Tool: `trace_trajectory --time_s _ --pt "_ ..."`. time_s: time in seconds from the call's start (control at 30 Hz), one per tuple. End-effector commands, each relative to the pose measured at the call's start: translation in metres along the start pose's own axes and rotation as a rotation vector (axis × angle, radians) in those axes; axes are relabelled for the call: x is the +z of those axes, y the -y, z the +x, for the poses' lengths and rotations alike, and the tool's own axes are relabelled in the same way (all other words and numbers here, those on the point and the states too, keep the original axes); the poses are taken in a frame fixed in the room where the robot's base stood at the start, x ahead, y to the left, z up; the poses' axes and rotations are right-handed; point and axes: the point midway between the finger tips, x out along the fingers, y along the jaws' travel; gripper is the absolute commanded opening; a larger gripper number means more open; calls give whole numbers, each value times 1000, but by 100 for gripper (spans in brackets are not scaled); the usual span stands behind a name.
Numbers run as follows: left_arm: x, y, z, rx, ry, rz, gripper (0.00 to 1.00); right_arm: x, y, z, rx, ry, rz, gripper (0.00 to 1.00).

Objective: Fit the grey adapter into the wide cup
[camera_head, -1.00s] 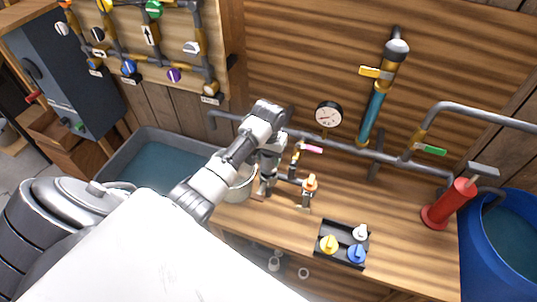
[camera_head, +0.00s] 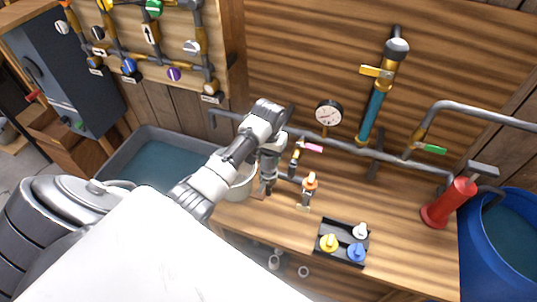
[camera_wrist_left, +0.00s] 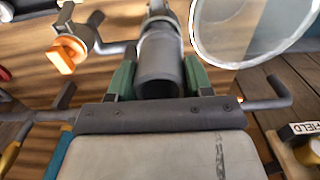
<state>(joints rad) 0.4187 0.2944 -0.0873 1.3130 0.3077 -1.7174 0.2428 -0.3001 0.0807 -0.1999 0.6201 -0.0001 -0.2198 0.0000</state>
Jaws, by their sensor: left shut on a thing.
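My left gripper (camera_head: 270,184) is low over the bench, just left of the orange-handled valve (camera_head: 310,182). In the left wrist view, its two green fingers (camera_wrist_left: 159,78) are shut on a dark grey cylinder, which I take to be the grey adapter (camera_wrist_left: 159,72). A short pipe (camera_wrist_left: 112,47) from the valve runs toward this cylinder and passes out of sight behind it. I cannot make out the wide cup clearly, nor tell whether the adapter is inside it or apart from it. My right gripper is not in view.
A pale round vessel (camera_head: 241,184) stands close left of the gripper. A black tray (camera_head: 343,242) with yellow, blue and white pieces lies at the bench front. A red pump (camera_head: 448,203) and a blue barrel (camera_head: 510,235) are right. A pipe with a gauge (camera_head: 328,114) runs behind.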

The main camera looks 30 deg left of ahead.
Motion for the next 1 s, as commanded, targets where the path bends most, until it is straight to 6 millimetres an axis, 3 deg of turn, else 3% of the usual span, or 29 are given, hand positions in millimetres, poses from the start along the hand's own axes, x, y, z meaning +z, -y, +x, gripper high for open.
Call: trace_trajectory --time_s 1.0 --pt "0 0 15 0 0 0 25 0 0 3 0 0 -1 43"
